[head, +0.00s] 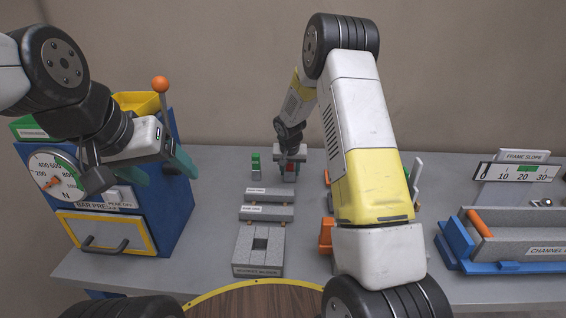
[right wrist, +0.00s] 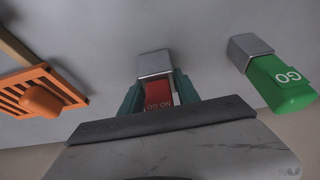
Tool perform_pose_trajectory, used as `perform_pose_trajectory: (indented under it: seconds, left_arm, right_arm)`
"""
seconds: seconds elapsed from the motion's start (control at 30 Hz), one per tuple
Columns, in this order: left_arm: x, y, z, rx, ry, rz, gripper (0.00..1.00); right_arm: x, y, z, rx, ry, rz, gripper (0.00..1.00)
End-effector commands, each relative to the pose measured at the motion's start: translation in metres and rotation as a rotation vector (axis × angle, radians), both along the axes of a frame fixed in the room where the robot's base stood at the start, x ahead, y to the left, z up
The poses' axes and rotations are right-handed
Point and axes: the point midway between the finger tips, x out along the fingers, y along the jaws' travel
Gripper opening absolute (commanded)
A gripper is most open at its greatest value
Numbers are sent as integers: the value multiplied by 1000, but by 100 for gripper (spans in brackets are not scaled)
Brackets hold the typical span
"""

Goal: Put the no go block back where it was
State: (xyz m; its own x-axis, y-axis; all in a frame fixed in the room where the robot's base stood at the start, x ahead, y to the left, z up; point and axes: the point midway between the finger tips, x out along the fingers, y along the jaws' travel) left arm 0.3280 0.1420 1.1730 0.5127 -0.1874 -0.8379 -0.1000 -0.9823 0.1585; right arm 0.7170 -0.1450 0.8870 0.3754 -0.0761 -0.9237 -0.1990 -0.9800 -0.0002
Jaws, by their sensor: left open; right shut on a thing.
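The no go block (right wrist: 158,97) is red with a grey metal end, and its label reads "NO GO" in the right wrist view. My right gripper (right wrist: 157,88) is shut on it, with a teal finger on each side. In the head view the red block (head: 290,168) shows small under my right gripper (head: 289,175) at the back of the table. Whether it touches the table is hard to tell. The green go block (right wrist: 283,80) stands beside it, apart, and also shows in the head view (head: 256,163). My left gripper (head: 160,170) is open and empty near the blue press.
A blue bar press (head: 168,215) with a dial and drawer stands at left. Two grey bars (head: 266,213) and a grey block with a square hole (head: 258,255) lie mid-table. An orange slotted piece (right wrist: 40,93) is near the no go block. A blue channel fixture (head: 505,262) is at right.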

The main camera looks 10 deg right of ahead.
Motion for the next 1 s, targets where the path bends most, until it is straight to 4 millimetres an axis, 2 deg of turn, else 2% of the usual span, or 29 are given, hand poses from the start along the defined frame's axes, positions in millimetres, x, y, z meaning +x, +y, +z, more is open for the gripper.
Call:
perform_pose_trajectory:
  seconds: [0.2, 0.23, 0.33, 0.73, 0.87, 1.0]
  left_arm:
    - [0, 0, 0, 0, 0, 0, 76]
    - [0, 0, 0, 0, 0, 0, 76]
    - [0, 0, 0, 0, 0, 0, 76]
    - [0, 0, 0, 0, 0, 0, 76]
    - [0, 0, 0, 0, 0, 0, 76]
    - [0, 0, 0, 0, 0, 0, 76]
  right_arm:
    - [0, 0, -2, 1, -1, 0, 0]
    - [0, 0, -3, 1, 0, 0, 42]
    - [0, 0, -3, 0, 0, 0, 60]
    - [-1, 0, 4, 0, -1, 0, 60]
    - [-8, 2, 22, 0, -3, 1, 60]
    - [-19, 4, 51, 1, -4, 0, 60]
